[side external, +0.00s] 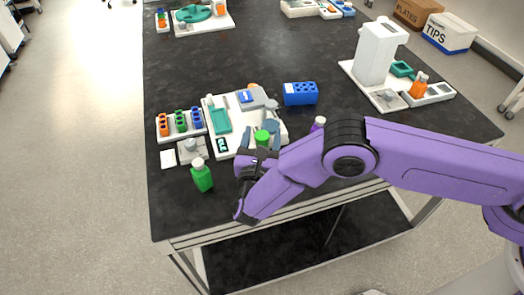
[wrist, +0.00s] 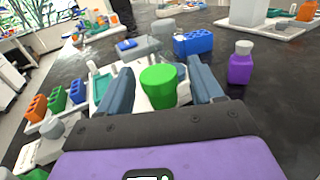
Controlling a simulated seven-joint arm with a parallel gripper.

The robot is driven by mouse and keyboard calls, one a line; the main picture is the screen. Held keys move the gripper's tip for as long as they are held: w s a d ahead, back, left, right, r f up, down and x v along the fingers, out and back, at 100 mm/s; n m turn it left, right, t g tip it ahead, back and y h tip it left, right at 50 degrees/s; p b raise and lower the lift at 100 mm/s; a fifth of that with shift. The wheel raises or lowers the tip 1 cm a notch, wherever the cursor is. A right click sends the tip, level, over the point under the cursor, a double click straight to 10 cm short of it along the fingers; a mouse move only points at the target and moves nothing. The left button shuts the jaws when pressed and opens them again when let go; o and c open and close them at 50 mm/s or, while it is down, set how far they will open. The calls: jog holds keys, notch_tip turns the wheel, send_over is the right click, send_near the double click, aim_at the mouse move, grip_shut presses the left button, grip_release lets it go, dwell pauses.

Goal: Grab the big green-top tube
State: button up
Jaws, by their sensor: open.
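The big green-top tube shows its wide green cap (side external: 262,137) just beyond my gripper in the side view. My gripper (wrist: 162,80) is open, with one blue-grey finger on each side of the cap and a visible gap at each side. In the side view my gripper (side external: 259,143) is low over the front of the white station. The tube's lower part is hidden by my gripper.
A green bottle (side external: 201,177) stands left of my gripper near the front edge. A purple bottle (wrist: 240,66) stands to the right. A blue rack (side external: 300,93) is behind, and a rack of orange, green and blue tube holders (side external: 162,138) is at left.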

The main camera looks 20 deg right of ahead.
grip_shut()
jog(key=shift+r, duration=0.1)
dwell(0.3)
